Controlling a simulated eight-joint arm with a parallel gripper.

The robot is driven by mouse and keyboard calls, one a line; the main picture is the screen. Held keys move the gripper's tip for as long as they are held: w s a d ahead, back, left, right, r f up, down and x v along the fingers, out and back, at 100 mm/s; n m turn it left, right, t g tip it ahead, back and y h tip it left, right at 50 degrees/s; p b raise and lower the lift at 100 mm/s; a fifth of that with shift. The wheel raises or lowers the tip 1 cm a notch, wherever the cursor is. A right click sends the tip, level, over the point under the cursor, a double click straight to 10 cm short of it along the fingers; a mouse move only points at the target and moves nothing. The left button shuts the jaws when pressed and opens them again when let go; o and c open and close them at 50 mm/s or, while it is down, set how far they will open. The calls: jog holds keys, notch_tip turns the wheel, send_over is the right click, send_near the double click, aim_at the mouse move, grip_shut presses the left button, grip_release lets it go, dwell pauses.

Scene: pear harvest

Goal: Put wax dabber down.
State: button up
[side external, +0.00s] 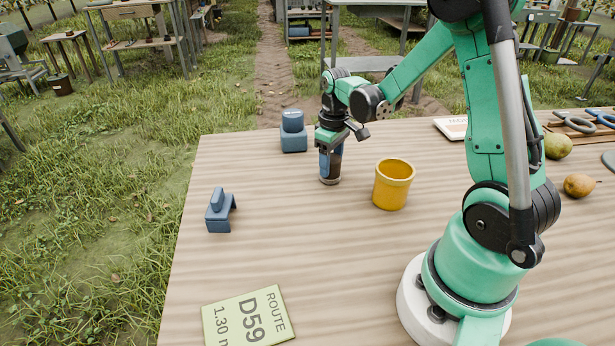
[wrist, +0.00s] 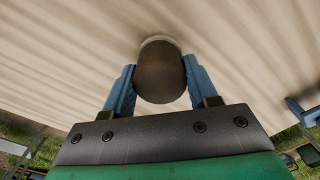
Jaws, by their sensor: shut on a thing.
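My gripper (side external: 331,163) points down over the wooden table, left of the yellow cup, and is shut on the wax dabber (side external: 329,180). The dabber is a dark brown upright cylinder with a pale lower rim. Its lower end is at or just above the tabletop; I cannot tell whether it touches. In the wrist view, the dabber (wrist: 160,72) shows its rounded dark end between the two blue fingers of my gripper (wrist: 160,92). The fingers hide much of its body in the side view.
The yellow cup (side external: 391,190) stands close on the right. A D59 card (side external: 247,318) lies in front. Pears (side external: 579,185) lie far right.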

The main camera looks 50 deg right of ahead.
jog(key=shift+f, duration=0.15)
jog(key=o, duration=1.3)
jog(key=shift+c, duration=0.2)
notch_tip(320, 180, up, 12)
jog(key=s+a+t, duration=0.3)
jog(key=a+t, duration=0.4)
jog(key=a, duration=0.7)
jog(key=shift+s+a+f, duration=0.15)
jog(key=shift+a+f, duration=0.1)
jog(key=shift+a, duration=0.15)
